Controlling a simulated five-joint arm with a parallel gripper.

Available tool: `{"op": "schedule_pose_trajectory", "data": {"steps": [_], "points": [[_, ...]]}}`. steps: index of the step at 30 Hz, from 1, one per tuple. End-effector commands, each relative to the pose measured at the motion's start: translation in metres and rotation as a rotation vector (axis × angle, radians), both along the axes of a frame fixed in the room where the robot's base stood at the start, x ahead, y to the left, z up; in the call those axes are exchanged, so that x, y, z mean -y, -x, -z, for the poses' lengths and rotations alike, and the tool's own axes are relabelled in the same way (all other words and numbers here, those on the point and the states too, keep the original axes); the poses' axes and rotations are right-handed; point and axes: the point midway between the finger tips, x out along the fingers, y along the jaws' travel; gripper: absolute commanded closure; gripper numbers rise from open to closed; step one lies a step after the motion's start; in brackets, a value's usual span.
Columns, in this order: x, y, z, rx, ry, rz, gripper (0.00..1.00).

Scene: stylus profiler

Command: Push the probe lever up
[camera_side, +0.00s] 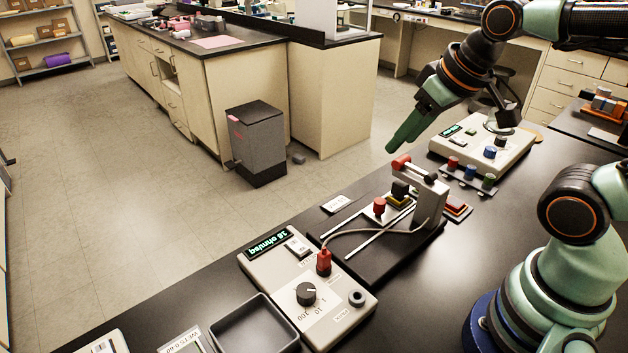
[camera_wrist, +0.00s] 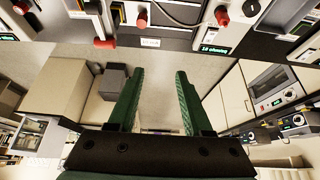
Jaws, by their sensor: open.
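The probe lever, with a red grip (camera_side: 401,162), sticks out from the top of a grey upright stand (camera_side: 431,198) toward the upper left. My gripper (camera_side: 391,149) hangs in the air with its fingertips just above and beside the red grip in the side view; I cannot tell whether they touch. In the wrist view my gripper (camera_wrist: 159,72) shows two green fingers apart with nothing between them.
The stand is on a black base plate with rails. A meter (camera_side: 284,249) with a lit display and red plug sits in front, beside a black tray (camera_side: 254,325). Another instrument (camera_side: 487,141) and small colored knobs are behind. Floor is open beyond the bench edge.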

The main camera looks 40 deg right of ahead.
Motion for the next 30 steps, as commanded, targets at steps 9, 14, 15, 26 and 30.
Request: {"op": "schedule_pose_trajectory", "data": {"steps": [9,14,15,26,30], "points": [[0.014,-0.012,-0.007,-0.072,0.018,0.009,0.18],[0.041,-0.032,-0.013,-0.197,0.034,0.016,0.18],[0.049,-0.037,-0.013,-0.231,0.036,0.016,0.18],[0.111,-0.071,-0.004,-0.46,0.009,0.005,0.18],[0.119,-0.074,-0.001,-0.489,0.0,0.001,0.18]]}}
